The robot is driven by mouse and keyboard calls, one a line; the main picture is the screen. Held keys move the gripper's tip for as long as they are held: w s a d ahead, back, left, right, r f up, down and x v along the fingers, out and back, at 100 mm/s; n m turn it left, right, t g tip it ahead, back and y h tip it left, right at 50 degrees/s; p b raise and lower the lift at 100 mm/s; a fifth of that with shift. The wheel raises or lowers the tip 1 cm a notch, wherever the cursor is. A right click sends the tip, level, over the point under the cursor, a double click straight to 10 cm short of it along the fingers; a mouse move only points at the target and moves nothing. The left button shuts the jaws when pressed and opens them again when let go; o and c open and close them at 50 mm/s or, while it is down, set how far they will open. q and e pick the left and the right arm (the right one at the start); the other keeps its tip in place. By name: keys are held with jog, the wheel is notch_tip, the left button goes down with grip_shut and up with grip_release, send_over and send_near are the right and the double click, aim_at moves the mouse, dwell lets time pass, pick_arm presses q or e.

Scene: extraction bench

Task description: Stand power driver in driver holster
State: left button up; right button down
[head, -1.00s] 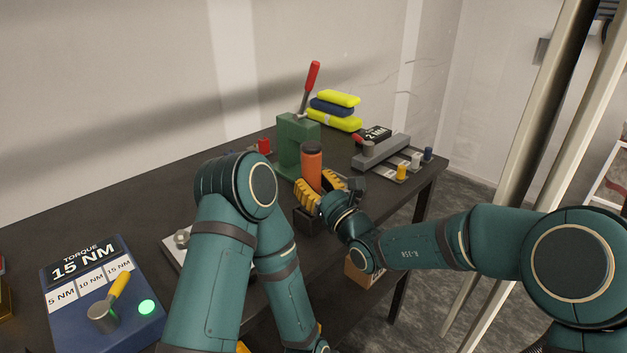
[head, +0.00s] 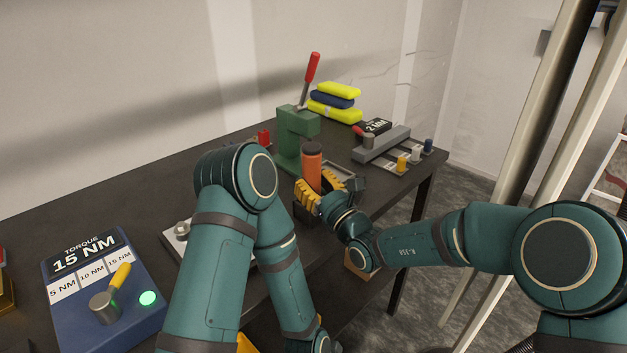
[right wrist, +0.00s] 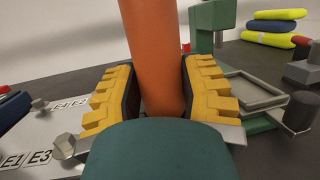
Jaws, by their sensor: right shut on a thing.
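The power driver (head: 312,167) is an orange upright cylinder with a dark cap. My right gripper (head: 320,188) is shut on it, with a yellow ridged finger on each side. In the right wrist view the driver (right wrist: 153,55) stands between the two fingers (right wrist: 158,95), and its lower end is hidden behind my wrist. A dark block (head: 304,214), which looks like the driver holster, is directly below the gripper. I cannot tell whether the driver's tip is inside it. My left arm crosses the front of the bench; small yellow parts show low, and its jaws are not clear.
A green press (head: 297,140) with a red lever stands just behind the driver. A grey tray (head: 340,172) is beside it. A grey fixture (head: 382,145) with small coloured pegs is at the right. A blue torque box (head: 105,300) is at front left. The bench edge is close.

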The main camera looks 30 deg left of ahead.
jog(key=shift+f, duration=0.2)
jog(key=shift+c, duration=2.3)
grip_release()
jog(key=shift+f, duration=0.15)
jog(key=shift+s+d, duration=0.1)
jog(key=shift+d, duration=0.1)
jog(key=v, duration=1.1)
jog(key=shift+s+d, duration=0.2)
